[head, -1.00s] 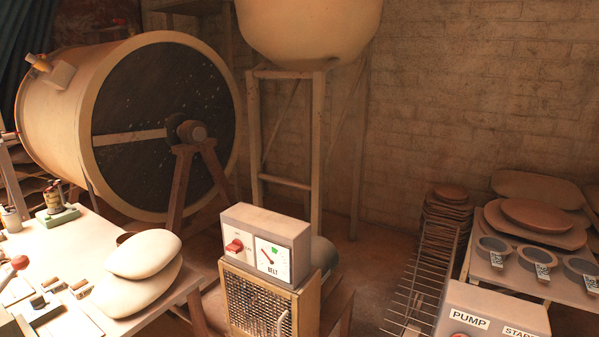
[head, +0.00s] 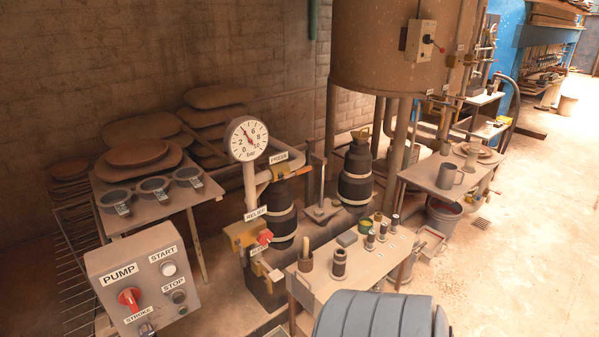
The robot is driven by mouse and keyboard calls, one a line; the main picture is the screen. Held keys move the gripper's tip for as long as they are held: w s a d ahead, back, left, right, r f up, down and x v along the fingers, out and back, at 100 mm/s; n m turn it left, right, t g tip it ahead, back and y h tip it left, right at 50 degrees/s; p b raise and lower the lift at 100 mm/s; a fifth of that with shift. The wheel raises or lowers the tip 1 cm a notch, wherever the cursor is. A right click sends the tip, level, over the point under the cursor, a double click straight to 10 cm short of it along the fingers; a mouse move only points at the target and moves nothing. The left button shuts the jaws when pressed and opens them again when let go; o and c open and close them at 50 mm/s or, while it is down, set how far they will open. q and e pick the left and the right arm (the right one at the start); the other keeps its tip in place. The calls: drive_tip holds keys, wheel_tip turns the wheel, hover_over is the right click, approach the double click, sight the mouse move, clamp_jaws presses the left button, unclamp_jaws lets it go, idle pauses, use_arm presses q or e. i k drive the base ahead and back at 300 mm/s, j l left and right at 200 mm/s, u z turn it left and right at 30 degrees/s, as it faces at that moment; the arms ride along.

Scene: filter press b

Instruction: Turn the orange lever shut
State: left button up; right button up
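A small red-orange handle (head: 265,237) sits on the brass-coloured valve body (head: 238,235) by the RELIEF label, below the round bar gauge (head: 247,139). A tiny yellow-orange piece (head: 489,191) shows by the right-hand table, too small to identify. Neither of my grippers is in view.
The grey PUMP control box (head: 150,262) with a red knob stands front left. A table with small jars (head: 339,263) is in the middle. A grey ribbed rounded object (head: 372,316) fills the bottom edge. A large tank (head: 385,50) stands behind. Open floor (head: 520,270) lies right.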

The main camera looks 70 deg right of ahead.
sight(308, 167)
drive_tip(key=z, duration=0.45)
drive_tip(key=l+z, duration=0.15)
drive_tip(key=z, duration=0.7)
drive_tip(key=i+l+z, duration=0.1)
drive_tip(key=z, duration=0.3)
